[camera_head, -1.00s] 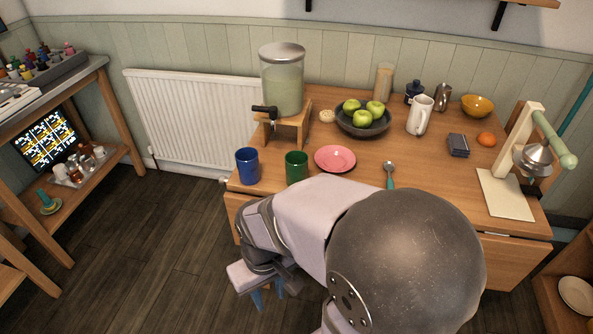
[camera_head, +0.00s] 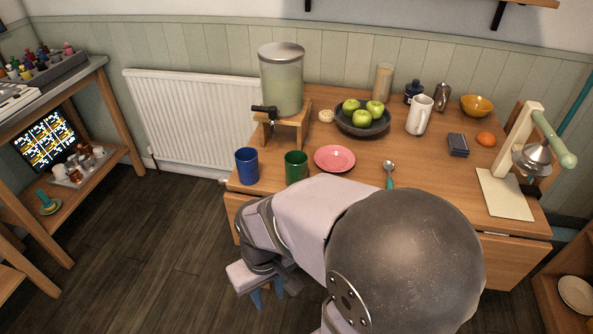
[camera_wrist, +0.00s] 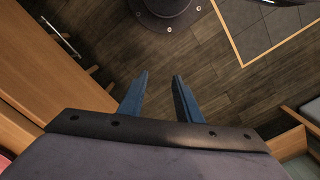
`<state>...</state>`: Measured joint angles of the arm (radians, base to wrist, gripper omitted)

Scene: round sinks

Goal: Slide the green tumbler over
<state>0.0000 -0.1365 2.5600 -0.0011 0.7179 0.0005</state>
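The green tumbler (camera_head: 296,167) stands upright on the wooden table near its front left edge, its lower part close behind my arm in the head view. A blue tumbler (camera_head: 247,166) stands to its left, with a gap between them. My gripper shows its blue fingers (camera_head: 267,297) below the table's front edge, pointing down. In the wrist view my gripper (camera_wrist: 161,80) has its two fingers apart with only floor between them. It is empty and touches neither tumbler.
A pink plate (camera_head: 335,158) lies right of the green tumbler, and a spoon (camera_head: 389,175) farther right. A drink dispenser (camera_head: 283,80) on a wooden stand (camera_head: 287,130) is behind the tumblers. A bowl (camera_head: 362,125) of green apples stands behind the plate. Bare tabletop lies between stand and tumblers.

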